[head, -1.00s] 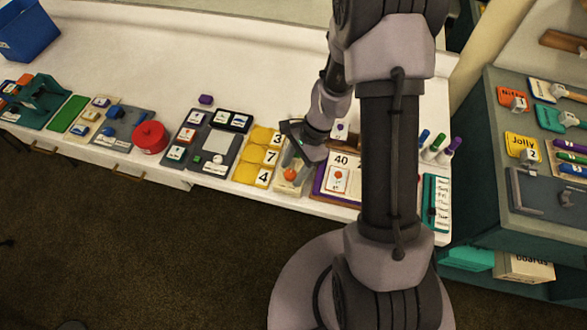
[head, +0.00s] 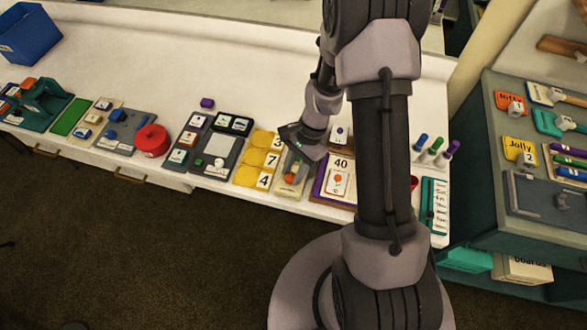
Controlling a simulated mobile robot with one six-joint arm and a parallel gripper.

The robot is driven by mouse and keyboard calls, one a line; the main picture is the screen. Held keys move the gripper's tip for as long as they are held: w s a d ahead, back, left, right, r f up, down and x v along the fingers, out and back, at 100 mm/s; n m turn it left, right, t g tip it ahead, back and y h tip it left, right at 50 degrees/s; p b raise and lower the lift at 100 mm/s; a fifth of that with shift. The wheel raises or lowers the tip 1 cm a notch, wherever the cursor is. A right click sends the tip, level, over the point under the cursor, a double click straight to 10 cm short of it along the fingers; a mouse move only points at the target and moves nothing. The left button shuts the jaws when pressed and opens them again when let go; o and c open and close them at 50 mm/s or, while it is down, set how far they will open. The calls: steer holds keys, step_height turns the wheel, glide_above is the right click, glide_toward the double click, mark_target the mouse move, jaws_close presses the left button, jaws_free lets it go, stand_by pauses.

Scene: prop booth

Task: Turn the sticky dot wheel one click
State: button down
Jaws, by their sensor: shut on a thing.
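The sticky dot wheel (head: 290,178) shows as a small orange spot on a pale narrow base (head: 288,189) near the front edge of the white counter, between the yellow number cards and the purple-edged board. My gripper (head: 294,167) points down onto it and is shut on it. The fingers and the dark wrist hide much of the wheel, so its exact turn cannot be seen.
Yellow number cards (head: 259,160) lie close on the left, and a purple-edged board marked 40 (head: 324,180) close on the right. A red round container (head: 152,140) stands further left. Upright markers (head: 433,148) stand right of my arm. The counter's back is clear.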

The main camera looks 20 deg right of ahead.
steer(key=n, duration=0.2)
steer(key=n+g+p, duration=0.1)
steer(key=shift+w+a+r+n+h, duration=0.1)
steer(key=shift+w+n+h, duration=0.1)
steer(key=shift+n+h, duration=0.2)
steer(key=n+g+h+p, duration=0.1)
steer(key=n, duration=0.2)
steer(key=shift+w+a+n+p, duration=0.1)
steer(key=shift+n+p, duration=0.2)
steer(key=shift+p, duration=0.05)
steer(key=n+h, duration=0.1)
steer(key=n, duration=0.1)
steer(key=n+p, duration=0.1)
steer(key=n, duration=0.1)
steer(key=shift+a+g+h, duration=0.2)
steer(key=shift+g+h, duration=0.1)
steer(key=shift+h, duration=0.1)
steer(key=shift+a+n+h+p, duration=0.1)
steer(key=shift+n+h+p, duration=0.5)
steer(key=shift+n, duration=1.3)
steer(key=c, duration=1.1)
jaws_free()
steer(key=shift+o, duration=0.2)
